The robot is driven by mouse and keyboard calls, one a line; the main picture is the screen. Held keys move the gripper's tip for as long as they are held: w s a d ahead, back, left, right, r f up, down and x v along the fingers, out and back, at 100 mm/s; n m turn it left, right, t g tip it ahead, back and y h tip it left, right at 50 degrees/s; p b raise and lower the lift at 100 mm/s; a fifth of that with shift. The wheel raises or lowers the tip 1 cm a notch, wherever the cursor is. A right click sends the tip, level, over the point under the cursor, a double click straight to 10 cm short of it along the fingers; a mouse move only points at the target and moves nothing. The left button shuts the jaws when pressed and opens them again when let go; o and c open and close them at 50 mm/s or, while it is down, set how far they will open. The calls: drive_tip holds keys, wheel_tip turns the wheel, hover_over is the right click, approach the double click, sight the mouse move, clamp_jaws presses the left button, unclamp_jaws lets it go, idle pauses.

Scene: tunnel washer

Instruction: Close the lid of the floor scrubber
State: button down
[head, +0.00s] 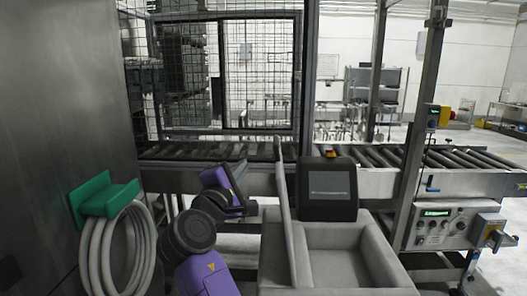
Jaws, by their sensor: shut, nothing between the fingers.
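The floor scrubber (372,248) stands in front of me, a light grey body with an open, empty-looking recess on top. Its lid (287,222) is a thin light grey panel seen nearly edge-on. The lid stands almost upright along the left side of the recess, so it is open. My gripper (247,209) is at the end of my purple and black arm, left of the lid, on its outer side. The gripper looks small and dark, and its fingertips are hard to make out. It is shut and empty. I cannot tell whether it touches the lid.
A black console (328,188) rises behind the recess. A roller conveyor (440,160) crosses behind the scrubber, with a control box (440,224) at right. A coiled hose (120,245) hangs from a green holder (103,195) on the metal wall at left. A wire mesh cage stands behind.

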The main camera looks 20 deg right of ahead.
drive_tip(key=w+d+r+p, duration=0.2)
drive_tip(key=w+d+p, duration=0.1)
drive_tip(key=w+d, duration=0.4)
drive_tip(key=shift+w+d+r, duration=0.15)
drive_tip(key=shift+d+r, duration=0.15)
drive_tip(key=shift+d, duration=0.55)
drive_tip(key=shift+d, duration=0.1)
